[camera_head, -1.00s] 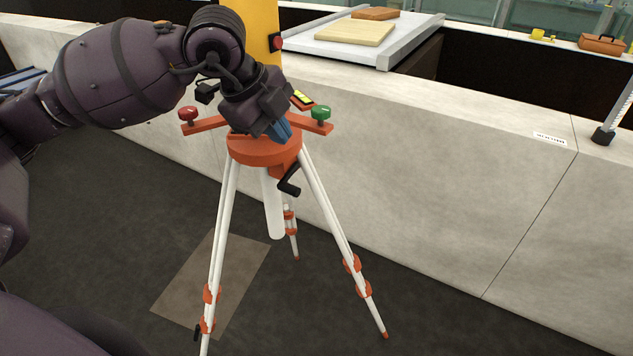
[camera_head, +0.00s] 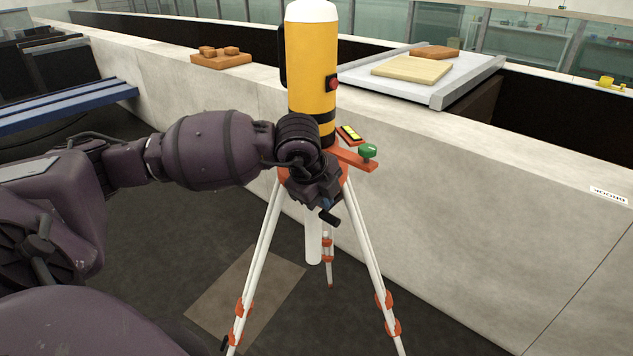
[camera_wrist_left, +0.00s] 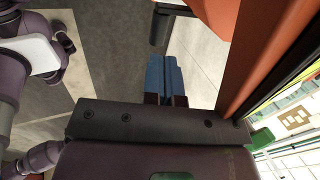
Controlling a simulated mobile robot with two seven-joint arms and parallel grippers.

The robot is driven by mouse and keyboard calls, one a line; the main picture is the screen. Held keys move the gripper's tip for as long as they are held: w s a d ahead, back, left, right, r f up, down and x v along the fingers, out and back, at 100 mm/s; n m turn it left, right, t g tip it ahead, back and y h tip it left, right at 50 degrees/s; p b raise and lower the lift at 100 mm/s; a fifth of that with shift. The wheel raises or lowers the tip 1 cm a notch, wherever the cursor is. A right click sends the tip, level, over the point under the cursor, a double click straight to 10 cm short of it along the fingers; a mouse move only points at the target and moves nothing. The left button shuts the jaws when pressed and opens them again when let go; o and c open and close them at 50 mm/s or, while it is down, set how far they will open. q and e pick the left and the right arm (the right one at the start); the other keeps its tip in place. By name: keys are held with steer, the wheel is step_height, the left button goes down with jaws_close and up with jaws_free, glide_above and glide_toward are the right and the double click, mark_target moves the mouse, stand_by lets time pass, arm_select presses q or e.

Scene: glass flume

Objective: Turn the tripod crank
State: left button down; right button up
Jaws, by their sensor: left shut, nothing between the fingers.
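The tripod has an orange head (camera_head: 345,172) and white legs (camera_head: 362,240). A yellow and black cylinder (camera_head: 310,65) stands on it. The crank's black handle (camera_head: 329,217) sticks out just below my left gripper (camera_head: 316,188), whose body hides the rest of the crank and much of the tripod head. In the left wrist view, the blue fingers (camera_wrist_left: 165,76) of my left gripper are shut and empty. A black handle end (camera_wrist_left: 160,27) shows just beyond their tips, apart from them, beside an orange part (camera_wrist_left: 207,14). My right gripper is not in view.
A pale flume wall (camera_head: 480,160) runs behind the tripod. An orange arm with a green knob (camera_head: 367,151) juts right from the tripod head. A white platform with boards (camera_head: 435,92) lies across the wall. The dark floor in front is mostly clear.

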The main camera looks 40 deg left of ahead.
mark_target(330, 217)
arm_select(q)
steer(key=x, duration=0.3)
steer(key=shift+w+f, duration=0.15)
steer(key=shift+f, duration=0.15)
steer(key=shift+w+f+p, duration=0.2)
steer(key=shift+f+p, duration=0.1)
steer(key=shift+f, duration=0.35)
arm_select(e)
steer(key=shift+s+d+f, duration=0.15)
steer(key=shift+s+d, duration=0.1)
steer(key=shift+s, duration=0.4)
arm_select(q)
steer(key=shift+f, duration=0.15)
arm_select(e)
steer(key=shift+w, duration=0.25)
